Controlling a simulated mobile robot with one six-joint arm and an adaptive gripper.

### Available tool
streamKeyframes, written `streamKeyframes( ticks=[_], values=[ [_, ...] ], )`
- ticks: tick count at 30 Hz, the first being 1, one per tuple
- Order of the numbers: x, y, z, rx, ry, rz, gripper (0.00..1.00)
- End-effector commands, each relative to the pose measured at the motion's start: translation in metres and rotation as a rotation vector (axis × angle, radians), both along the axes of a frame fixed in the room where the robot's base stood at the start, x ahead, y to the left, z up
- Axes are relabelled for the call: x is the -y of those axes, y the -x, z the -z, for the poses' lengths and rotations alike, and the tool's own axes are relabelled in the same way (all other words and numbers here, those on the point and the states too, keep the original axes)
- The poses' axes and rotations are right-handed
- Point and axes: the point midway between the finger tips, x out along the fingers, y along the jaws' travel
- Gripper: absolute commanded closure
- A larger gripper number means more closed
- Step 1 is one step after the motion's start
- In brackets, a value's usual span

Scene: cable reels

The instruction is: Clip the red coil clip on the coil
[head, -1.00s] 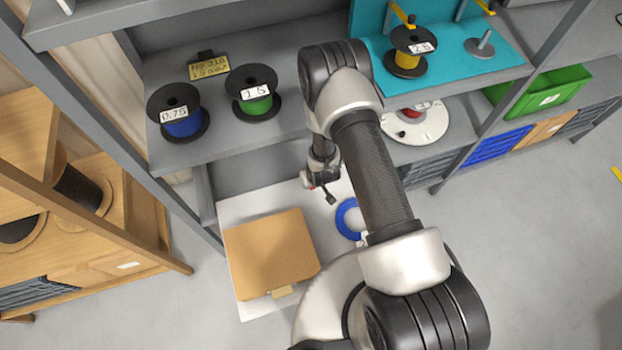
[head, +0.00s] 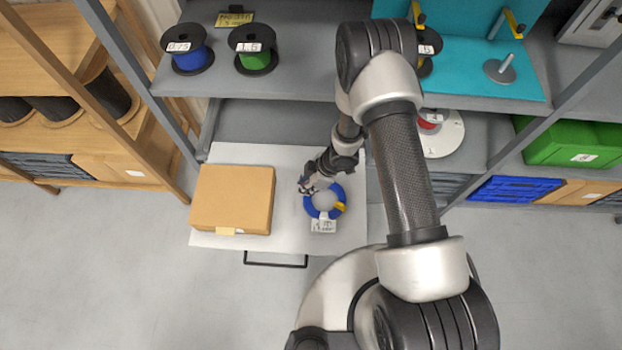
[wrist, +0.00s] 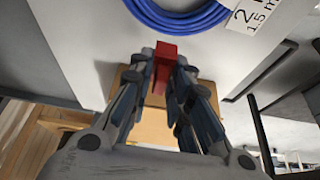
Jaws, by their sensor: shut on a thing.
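The blue coil (head: 309,207) lies flat on the white surface, with a small yellow piece (head: 340,207) on its right side and a white tag (head: 323,226) at its front. Part of the coil (wrist: 180,17) also shows at the top of the wrist view. My gripper (head: 306,186) is at the coil's upper left side in the head view. In the wrist view my gripper (wrist: 163,70) is shut on the red coil clip (wrist: 166,51), which is apart from the coil in the picture. I cannot make out the clip in the head view.
A brown cardboard box (head: 232,198) sits on the white surface (head: 290,157) left of the coil. Spools in blue (head: 188,58) and green (head: 254,60) stand on the grey shelf above. A green bin (head: 575,143) is at the right.

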Motion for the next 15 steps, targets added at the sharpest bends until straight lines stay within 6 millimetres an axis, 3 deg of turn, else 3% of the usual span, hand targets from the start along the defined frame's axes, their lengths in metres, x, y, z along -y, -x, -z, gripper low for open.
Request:
streamKeyframes(
  ticks=[7,15],
  values=[
    [0.000,0.002,0.008,0.001,0.001,-0.024,1.00],
    [0.000,0.002,0.031,0.001,0.001,-0.022,1.00]
  ],
)
